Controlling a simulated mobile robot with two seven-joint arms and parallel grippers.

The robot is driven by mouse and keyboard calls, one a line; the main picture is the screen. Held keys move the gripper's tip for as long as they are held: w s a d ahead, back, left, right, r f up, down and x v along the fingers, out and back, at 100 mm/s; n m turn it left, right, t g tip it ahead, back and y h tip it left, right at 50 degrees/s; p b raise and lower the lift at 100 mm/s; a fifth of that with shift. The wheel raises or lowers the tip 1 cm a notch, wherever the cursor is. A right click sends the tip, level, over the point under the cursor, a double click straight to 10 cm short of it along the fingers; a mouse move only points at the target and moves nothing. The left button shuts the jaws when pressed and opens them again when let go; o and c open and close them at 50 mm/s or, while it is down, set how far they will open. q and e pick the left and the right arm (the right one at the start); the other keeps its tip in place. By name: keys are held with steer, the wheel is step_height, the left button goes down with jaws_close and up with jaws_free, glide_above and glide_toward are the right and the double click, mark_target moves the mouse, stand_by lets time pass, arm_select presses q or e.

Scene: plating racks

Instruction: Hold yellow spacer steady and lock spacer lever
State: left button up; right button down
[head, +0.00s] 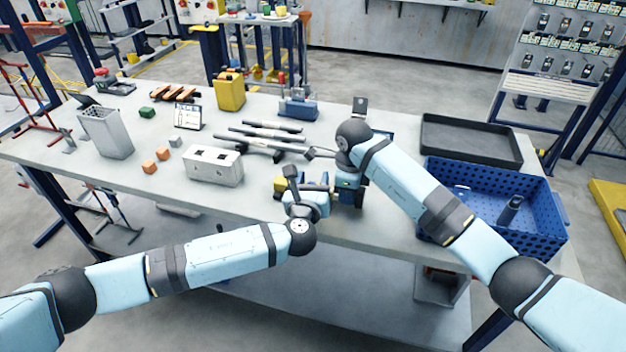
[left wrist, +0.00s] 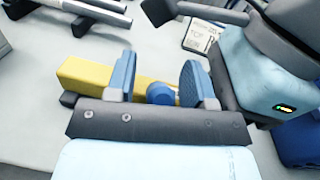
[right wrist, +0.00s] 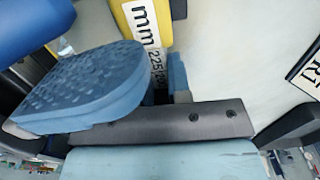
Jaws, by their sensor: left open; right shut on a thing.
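The yellow spacer (left wrist: 88,73) lies near the table's front edge; its end shows in the head view (head: 280,184). In the right wrist view the yellow body (right wrist: 130,12) carries a white scale label (right wrist: 145,28). A blue round knob (left wrist: 160,93), apparently the lever's, sits at the spacer's side. My left gripper (head: 309,188) is open, its blue fingers on either side of the knob, with a gap visible. My right gripper (head: 348,190) reaches down from above and is shut on the yellow spacer; its big finger pad hides part of the contact.
Grey bars (head: 262,137) lie behind the grippers. A white block with holes (head: 213,166) stands to the left. A blue crate (head: 545,222) and a black tray (head: 472,142) are to the right. A printed card (left wrist: 202,36) lies close by. The front-left tabletop is clear.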

arm_select(q)
jaws_close()
steer(key=shift+s+a+f+t+h, duration=0.1)
steer(key=shift+s+f+t+h, duration=0.05)
steer(key=shift+t, duration=0.55)
steer(key=shift+s+f+t+h, duration=0.1)
steer(key=shift+s+t+h, duration=0.05)
steer(key=shift+t, duration=0.55)
jaws_free()
steer(key=shift+s, duration=0.1)
steer(key=v, duration=1.2)
